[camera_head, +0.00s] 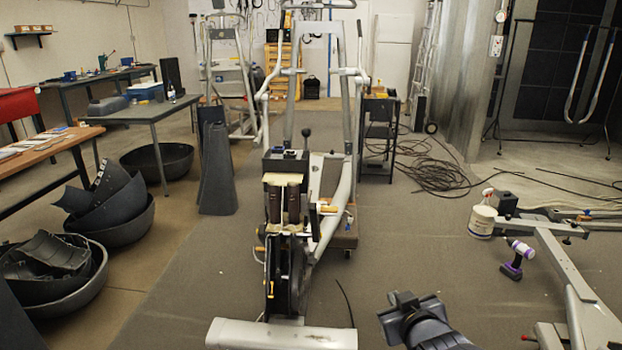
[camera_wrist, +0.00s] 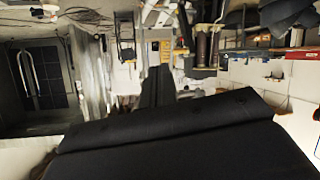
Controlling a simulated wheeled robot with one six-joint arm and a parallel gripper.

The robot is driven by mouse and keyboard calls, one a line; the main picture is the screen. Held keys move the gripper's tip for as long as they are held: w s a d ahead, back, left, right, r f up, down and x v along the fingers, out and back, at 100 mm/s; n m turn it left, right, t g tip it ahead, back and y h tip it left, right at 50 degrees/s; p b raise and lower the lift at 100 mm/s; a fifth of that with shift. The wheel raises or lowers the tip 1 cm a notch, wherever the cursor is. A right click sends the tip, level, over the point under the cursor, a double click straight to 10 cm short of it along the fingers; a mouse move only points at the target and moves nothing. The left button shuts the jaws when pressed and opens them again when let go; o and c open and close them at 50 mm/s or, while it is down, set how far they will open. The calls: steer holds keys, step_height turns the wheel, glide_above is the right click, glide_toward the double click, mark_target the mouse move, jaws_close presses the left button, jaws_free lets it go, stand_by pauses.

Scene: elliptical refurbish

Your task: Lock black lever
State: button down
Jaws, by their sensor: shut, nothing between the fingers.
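A black ball-topped lever (camera_head: 306,132) stands upright at the black box (camera_head: 283,161) on top of the partly stripped elliptical machine (camera_head: 285,335) in the middle of the head view. I cannot tell its lock state. My dark arm end shows at the bottom right of the head view, well apart from the lever. In the wrist view, which is upside down, my black gripper (camera_wrist: 160,72) points away into the room with its fingers together and empty. The elliptical (camera_wrist: 205,45) shows beyond it in the upper part of that view; the lever is too small to make out there.
A frame with a spray bottle (camera_head: 482,217) and purple drill (camera_head: 516,260) is at the right. Cables (camera_head: 435,172) lie on the floor behind. Black bins (camera_head: 125,222) and a workbench (camera_head: 50,150) line the left. Carpet between my arm and the elliptical is mostly clear.

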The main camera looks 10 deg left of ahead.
steer(key=w+r+m+t+p, duration=0.2)
steer(key=w+r+t+p, duration=0.1)
steer(key=r, duration=0.7)
steer(key=w+a+r+m+t+p, duration=0.1)
steer(key=w+r+m+t+p, duration=0.1)
steer(key=r+p, duration=0.4)
step_height(320, 180, up, 5)
steer(key=shift+w+a+f+m+t, duration=0.15)
steer(key=shift+w+a+m+t, duration=0.15)
steer(key=shift+w+t, duration=0.4)
